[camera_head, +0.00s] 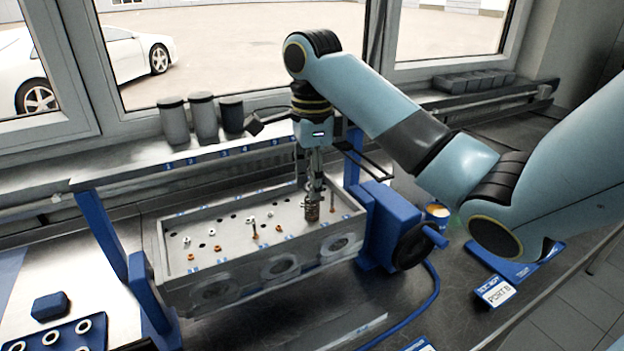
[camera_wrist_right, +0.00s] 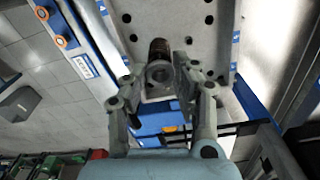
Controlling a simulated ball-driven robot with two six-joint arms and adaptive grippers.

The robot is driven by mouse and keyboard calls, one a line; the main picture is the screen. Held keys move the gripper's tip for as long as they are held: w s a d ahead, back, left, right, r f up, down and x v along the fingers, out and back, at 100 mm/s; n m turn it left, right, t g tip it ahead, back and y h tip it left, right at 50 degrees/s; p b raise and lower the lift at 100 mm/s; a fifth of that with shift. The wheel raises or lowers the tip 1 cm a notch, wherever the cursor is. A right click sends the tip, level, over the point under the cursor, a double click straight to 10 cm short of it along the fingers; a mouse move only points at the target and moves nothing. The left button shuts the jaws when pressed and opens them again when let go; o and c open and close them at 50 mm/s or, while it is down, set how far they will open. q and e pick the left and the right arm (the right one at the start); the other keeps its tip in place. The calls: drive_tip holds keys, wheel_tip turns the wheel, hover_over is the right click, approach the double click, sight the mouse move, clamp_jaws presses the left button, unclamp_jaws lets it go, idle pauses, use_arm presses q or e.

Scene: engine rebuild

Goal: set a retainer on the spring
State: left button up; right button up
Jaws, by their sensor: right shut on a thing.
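My right gripper (camera_head: 314,190) points down over the right part of the grey cylinder head (camera_head: 170,232). It is shut on a small grey ring-shaped retainer, which shows between the fingertips in the wrist view (camera_wrist_right: 160,72). A dark brown coil spring (camera_head: 312,212) stands on the head directly below the fingertips. In the wrist view the spring (camera_wrist_right: 158,47) shows just beyond the retainer, nearly in line with it. I cannot tell whether the retainer touches the spring. My left gripper is not in view.
A blue tray (camera_head: 66,346) with several pale rings lies at the lower left. The head is held in a blue stand with a handwheel (camera_head: 414,246) on its right. Thin copper-coloured stems (camera_head: 254,232) stand on the head. Dark canisters (camera_head: 202,116) stand behind on the sill.

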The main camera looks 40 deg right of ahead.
drive_tip(key=shift+f, duration=0.65)
drive_tip(key=o, duration=0.9)
drive_tip(key=shift+o, duration=0.2)
